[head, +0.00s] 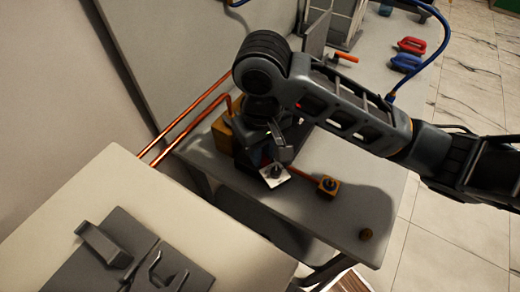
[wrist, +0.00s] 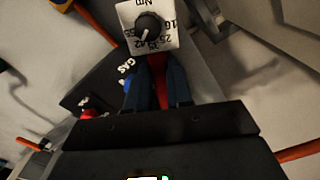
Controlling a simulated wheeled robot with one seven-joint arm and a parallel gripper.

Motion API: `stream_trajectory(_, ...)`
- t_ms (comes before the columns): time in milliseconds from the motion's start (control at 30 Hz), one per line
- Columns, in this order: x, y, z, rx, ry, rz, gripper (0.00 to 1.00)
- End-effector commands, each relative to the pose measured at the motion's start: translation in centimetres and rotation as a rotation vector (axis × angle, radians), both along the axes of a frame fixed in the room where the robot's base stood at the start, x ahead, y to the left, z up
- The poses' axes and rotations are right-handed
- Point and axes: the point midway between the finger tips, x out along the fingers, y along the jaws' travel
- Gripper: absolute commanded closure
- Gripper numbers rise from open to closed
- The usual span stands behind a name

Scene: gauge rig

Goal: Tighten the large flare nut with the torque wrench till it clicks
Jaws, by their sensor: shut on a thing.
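My gripper (head: 276,152) is low over the grey bench and shut on the torque wrench. In the wrist view its fingers (wrist: 158,84) close on the wrench's red handle. The wrench's white square dial plate (wrist: 165,40) has a black knob, "Nm" and several numbers; its pointer setting is hard to read. The dial plate also shows in the head view (head: 274,178), just beyond the fingers. I cannot make out the large flare nut; my arm and gripper cover much of the rig, and I cannot tell whether the wrench touches a nut.
Copper pipes (head: 190,114) run along the wall to the rig. A pale table with a dark tray (head: 128,246) is at lower left. Red (head: 411,45) and blue (head: 406,62) objects lie farther back.

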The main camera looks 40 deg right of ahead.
Motion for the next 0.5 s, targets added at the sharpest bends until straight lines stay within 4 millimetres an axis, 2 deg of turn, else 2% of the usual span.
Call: stream_trajectory(500,-0.63,-0.05,0.1,0.0,-0.001,-0.001,1.0)
